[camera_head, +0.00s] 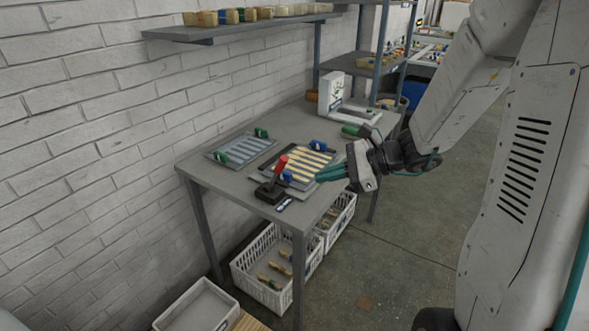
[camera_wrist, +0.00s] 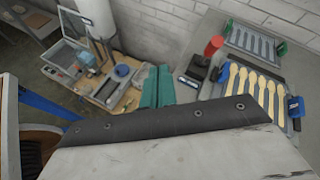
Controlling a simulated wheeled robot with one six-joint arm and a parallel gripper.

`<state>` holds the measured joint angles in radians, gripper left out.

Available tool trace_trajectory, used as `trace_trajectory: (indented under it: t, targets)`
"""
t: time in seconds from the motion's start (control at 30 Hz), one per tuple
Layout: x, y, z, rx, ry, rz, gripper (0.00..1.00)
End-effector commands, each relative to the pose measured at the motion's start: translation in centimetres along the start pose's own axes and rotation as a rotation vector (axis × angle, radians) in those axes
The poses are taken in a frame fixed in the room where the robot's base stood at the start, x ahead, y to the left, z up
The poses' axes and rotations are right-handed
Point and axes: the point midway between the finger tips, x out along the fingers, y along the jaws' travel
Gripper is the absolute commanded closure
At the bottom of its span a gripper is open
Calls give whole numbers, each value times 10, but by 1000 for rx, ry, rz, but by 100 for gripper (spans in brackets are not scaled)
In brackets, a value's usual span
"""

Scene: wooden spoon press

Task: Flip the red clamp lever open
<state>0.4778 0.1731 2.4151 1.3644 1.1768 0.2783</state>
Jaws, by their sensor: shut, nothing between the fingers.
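The clamp's red lever (camera_head: 281,165) stands upward and slightly tilted from a black base (camera_head: 269,190) at the near side of the grey table. The red lever also shows in the wrist view (camera_wrist: 214,45), right of my fingers. My gripper (camera_head: 320,175) has green fingers and is to the right of the lever, above the table's right edge, apart from it. In the wrist view my fingers (camera_wrist: 157,86) are together with nothing between them. Pale wooden spoons (camera_head: 310,162) lie in a row on a plate with blue clamps (camera_head: 319,146), beside the lever.
A second grey plate (camera_head: 241,148) with green clamps lies at the table's left. A white press-like device (camera_head: 336,95) stands at the back. White baskets (camera_head: 273,270) with spoons sit below the table, and a shelf (camera_head: 220,31) hangs on the brick wall. Floor right of the table is clear.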

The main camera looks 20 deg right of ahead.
Motion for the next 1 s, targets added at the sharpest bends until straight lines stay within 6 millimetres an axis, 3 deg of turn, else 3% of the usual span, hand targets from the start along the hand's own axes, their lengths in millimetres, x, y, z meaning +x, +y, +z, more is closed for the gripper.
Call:
trace_trajectory:
  t: [0.03,0.1,0.3,0.73,0.87,1.0]
  targets:
    - [-2,-12,-21,96,-11,-65,100]
    - [-5,-27,-42,193,-23,-144,100]
    - [-12,-46,-75,333,-38,-260,100]
    - [-8,-48,-76,341,-40,-267,100]
    - [6,-51,-76,342,-40,-263,100]
    - [33,-58,-76,340,-41,-261,100]
